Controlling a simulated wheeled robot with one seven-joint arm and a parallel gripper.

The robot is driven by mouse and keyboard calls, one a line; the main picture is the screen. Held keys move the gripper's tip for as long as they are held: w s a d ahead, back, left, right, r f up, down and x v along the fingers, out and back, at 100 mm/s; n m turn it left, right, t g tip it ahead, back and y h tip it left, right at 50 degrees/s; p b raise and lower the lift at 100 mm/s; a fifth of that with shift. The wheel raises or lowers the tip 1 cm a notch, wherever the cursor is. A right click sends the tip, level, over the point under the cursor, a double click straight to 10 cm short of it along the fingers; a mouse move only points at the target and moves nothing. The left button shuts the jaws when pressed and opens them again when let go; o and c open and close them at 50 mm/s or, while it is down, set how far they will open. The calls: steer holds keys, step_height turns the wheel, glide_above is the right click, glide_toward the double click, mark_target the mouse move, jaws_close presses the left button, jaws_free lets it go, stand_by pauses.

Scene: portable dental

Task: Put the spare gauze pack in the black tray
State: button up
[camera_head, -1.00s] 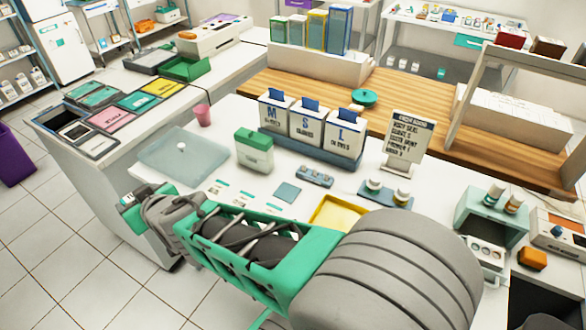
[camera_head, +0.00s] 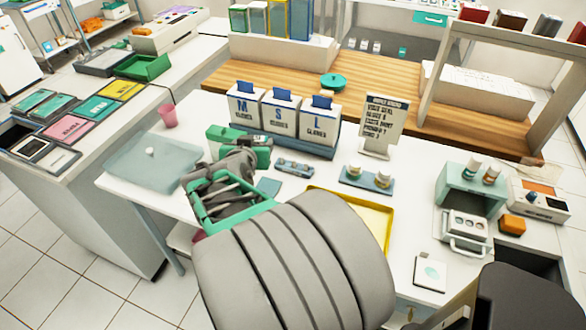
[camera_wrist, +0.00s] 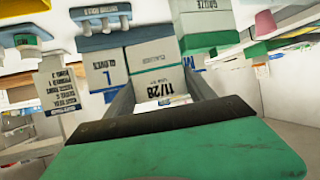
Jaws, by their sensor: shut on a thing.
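My gripper (camera_head: 248,146) is over the white table, in front of the glove boxes and overlapping the green-and-white gauze box (camera_head: 222,135). The wrist view shows its grey fingers (camera_wrist: 163,100) shut on a small white pack (camera_wrist: 168,98) printed "11/28". The pack cannot be made out in the head view.
Three glove boxes (camera_head: 283,122) stand behind my gripper, with a sign (camera_head: 383,122) to their right. A yellow tray (camera_head: 372,212) and a bottle holder (camera_head: 367,179) are right of my arm. A translucent mat (camera_head: 150,160) and pink cup (camera_head: 168,115) are left.

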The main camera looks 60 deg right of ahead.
steer(key=s+d+m+g, duration=0.3)
steer(key=s+d, duration=0.2)
steer(key=s, duration=0.3)
steer(key=shift+h, duration=0.4)
steer(key=w+d+f, duration=0.2)
steer(key=d+f, duration=0.1)
steer(key=w+d+f, duration=0.2)
steer(key=w+d, duration=0.1)
steer(key=w+d+f+p, duration=0.1)
steer(key=w+d+f, duration=0.2)
steer(key=shift+w+d+f, duration=0.15)
steer(key=shift+d+f, duration=0.15)
steer(key=shift+d, duration=0.05)
steer(key=shift+w+d+f, duration=0.15)
steer(key=shift+d+f, duration=0.05)
steer(key=shift+f, duration=0.1)
steer(key=shift+w+f, duration=0.1)
steer(key=shift+f, duration=1.6)
steer(key=o, duration=0.8)
steer(key=shift+f, duration=0.1)
steer(key=o, duration=0.5)
